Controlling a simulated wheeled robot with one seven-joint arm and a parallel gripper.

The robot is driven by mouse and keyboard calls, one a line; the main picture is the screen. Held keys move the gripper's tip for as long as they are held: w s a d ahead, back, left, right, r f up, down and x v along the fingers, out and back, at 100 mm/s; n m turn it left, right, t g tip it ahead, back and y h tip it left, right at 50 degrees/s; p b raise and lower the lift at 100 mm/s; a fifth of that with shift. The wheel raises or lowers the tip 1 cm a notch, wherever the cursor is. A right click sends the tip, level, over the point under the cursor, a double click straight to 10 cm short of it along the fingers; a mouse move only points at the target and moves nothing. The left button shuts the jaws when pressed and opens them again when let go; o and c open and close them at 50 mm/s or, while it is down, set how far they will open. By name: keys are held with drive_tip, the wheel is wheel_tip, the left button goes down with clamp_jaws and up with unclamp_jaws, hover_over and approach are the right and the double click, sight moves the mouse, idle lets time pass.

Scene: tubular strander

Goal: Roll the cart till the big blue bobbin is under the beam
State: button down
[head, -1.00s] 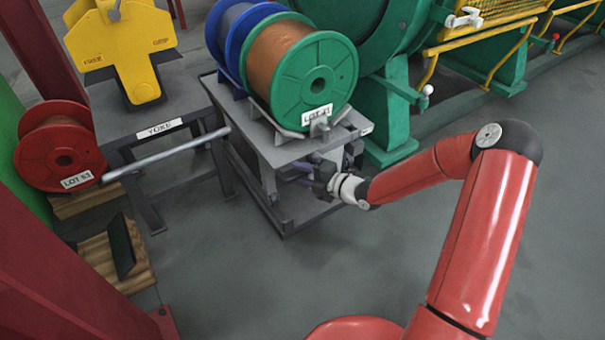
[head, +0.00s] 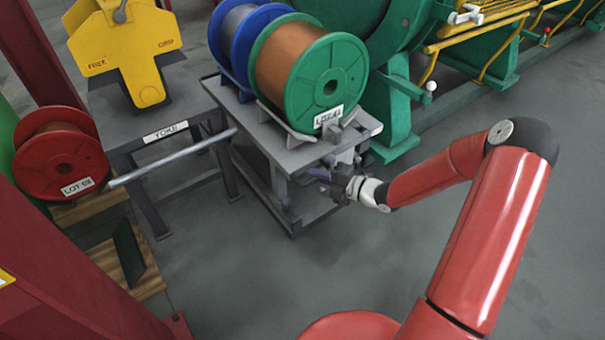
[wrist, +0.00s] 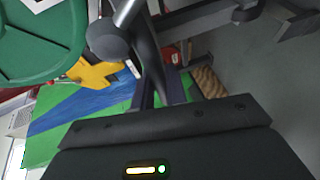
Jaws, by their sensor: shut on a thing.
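The grey cart (head: 283,151) stands left of my arm and carries two bobbins. The blue bobbin (head: 225,47) holds grey wire and sits at the back. The green bobbin (head: 345,75), marked LOT 41 or similar, holds copper-coloured wire and sits in front, partly covering the blue one. It also shows in the wrist view (wrist: 40,45). My gripper (head: 350,184) is shut at the cart's near right side, below its top, apparently on the cart's handle; the fingers and exact grip are hard to make out. I cannot pick out the beam in these views.
A yellow yoke (head: 120,50) stands on a grey table (head: 190,95) at left. A metal bar (head: 170,160) lies between a red bobbin (head: 50,170) and the cart. Red steelwork (head: 80,265) fills the lower left. Green machinery (head: 395,105) stands behind. Floor is clear in front.

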drive_tip(key=c, duration=1.4)
unclamp_jaws()
drive_tip(key=shift+s+d, duration=0.1)
drive_tip(key=shift+s, duration=0.05)
drive_tip(key=v, duration=0.7)
drive_tip(key=shift+s+d+p, duration=0.25)
drive_tip(key=shift+d+p, duration=0.1)
drive_tip(key=shift+p, duration=0.1)
